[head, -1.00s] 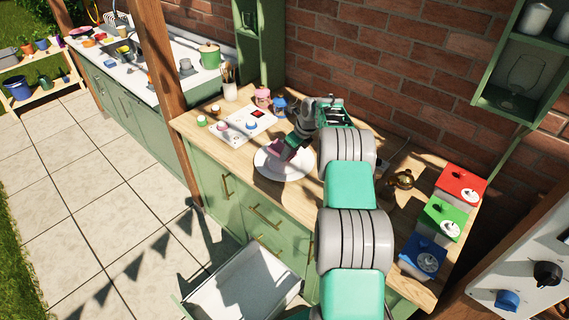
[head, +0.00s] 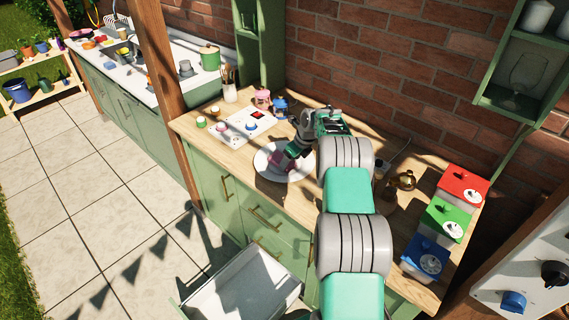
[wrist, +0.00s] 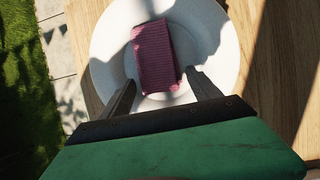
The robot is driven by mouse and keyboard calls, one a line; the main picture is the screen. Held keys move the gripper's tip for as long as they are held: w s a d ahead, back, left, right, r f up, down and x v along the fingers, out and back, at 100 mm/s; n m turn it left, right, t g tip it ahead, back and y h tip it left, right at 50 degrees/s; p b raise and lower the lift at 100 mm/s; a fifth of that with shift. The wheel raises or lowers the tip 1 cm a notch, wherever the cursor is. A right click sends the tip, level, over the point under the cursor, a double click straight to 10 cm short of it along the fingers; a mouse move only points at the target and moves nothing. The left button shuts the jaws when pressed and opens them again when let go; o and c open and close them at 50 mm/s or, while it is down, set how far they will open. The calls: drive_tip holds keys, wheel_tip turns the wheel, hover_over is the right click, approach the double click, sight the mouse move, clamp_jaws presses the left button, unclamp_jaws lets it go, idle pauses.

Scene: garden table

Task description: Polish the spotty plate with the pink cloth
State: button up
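The white plate (head: 264,172) lies on the wooden counter, and it also shows in the wrist view (wrist: 110,38). The pink cloth (wrist: 155,55) lies on the plate, across its middle; in the head view it shows (head: 278,161) just beside my gripper. My gripper (wrist: 160,78) is over the plate with its fingers apart. The near end of the cloth is between the fingertips, with a narrow gap on each side. I cannot make out distinct spots on the plate; shadow covers part of it.
A white panel with knobs (head: 246,125) is left of the plate. Pink and blue jars (head: 262,98) stand behind it. A brass pot (head: 404,181) and red, green and blue boxes (head: 462,184) are at the right. An open drawer (head: 240,290) juts out below.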

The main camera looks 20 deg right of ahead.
drive_tip(key=shift+o, duration=1.1)
